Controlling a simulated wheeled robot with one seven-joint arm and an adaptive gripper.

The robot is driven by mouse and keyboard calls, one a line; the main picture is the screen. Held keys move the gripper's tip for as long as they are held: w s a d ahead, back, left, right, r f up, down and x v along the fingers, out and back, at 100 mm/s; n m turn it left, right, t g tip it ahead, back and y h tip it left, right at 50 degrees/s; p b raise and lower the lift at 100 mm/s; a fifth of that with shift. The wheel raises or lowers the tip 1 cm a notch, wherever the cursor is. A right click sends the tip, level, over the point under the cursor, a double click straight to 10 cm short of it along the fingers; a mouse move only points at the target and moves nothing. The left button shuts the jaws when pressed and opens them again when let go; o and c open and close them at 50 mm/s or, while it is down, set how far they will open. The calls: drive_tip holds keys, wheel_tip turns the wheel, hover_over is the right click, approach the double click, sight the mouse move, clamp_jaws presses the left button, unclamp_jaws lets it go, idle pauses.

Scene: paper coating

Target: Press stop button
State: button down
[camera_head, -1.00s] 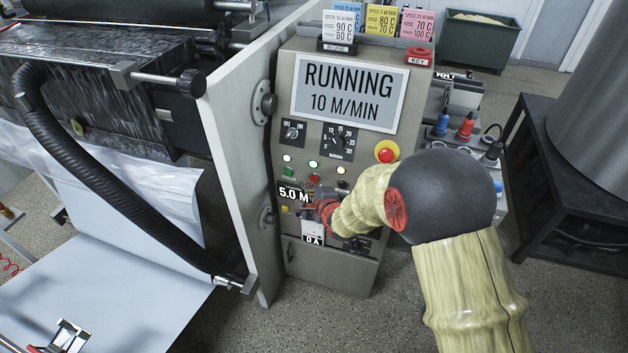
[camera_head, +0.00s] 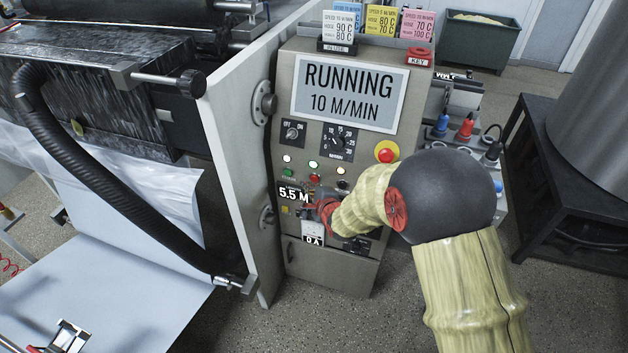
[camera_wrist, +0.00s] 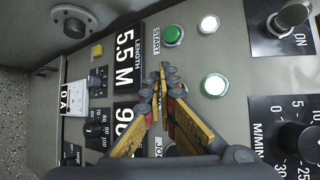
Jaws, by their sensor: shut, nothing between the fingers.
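The control panel (camera_head: 352,215) stands in the middle of the head view, and its screen (camera_head: 348,92) reads RUNNING 10 M/MIN. A small red button (camera_head: 314,178) sits right of the green button (camera_head: 288,172); no STOP label is readable. In the wrist view, the green START button (camera_wrist: 173,35) is clear, and the spot beside it is hidden behind my fingers. My gripper (camera_wrist: 163,70) is shut and empty, its fingertips over the panel near that spot. I cannot tell whether they touch it. In the head view, my arm partly hides the lower panel.
A red mushroom button on yellow (camera_head: 387,152) sits at the panel's right edge, just above my arm. Knobs (camera_wrist: 98,129) and lit lamps (camera_wrist: 213,85) surround the gripper. A grey door (camera_head: 232,170) and a black hose (camera_head: 110,180) are on the left.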

drive_tip(key=shift+w, duration=0.1)
idle(0.4)
drive_tip(key=shift+w+d, duration=0.15)
drive_tip(key=shift+w, duration=0.15)
drive_tip(key=shift+w+d, duration=0.15)
drive_tip(key=shift+w, duration=0.2)
idle(0.7)
idle(0.3)
drive_tip(key=shift+s+a, duration=0.3)
drive_tip(key=shift+s, duration=0.45)
drive_tip(key=s, duration=0.1)
drive_tip(key=s+a, duration=0.1)
drive_tip(key=s, duration=0.2)
drive_tip(key=shift+s+a, duration=0.35)
idle(0.7)
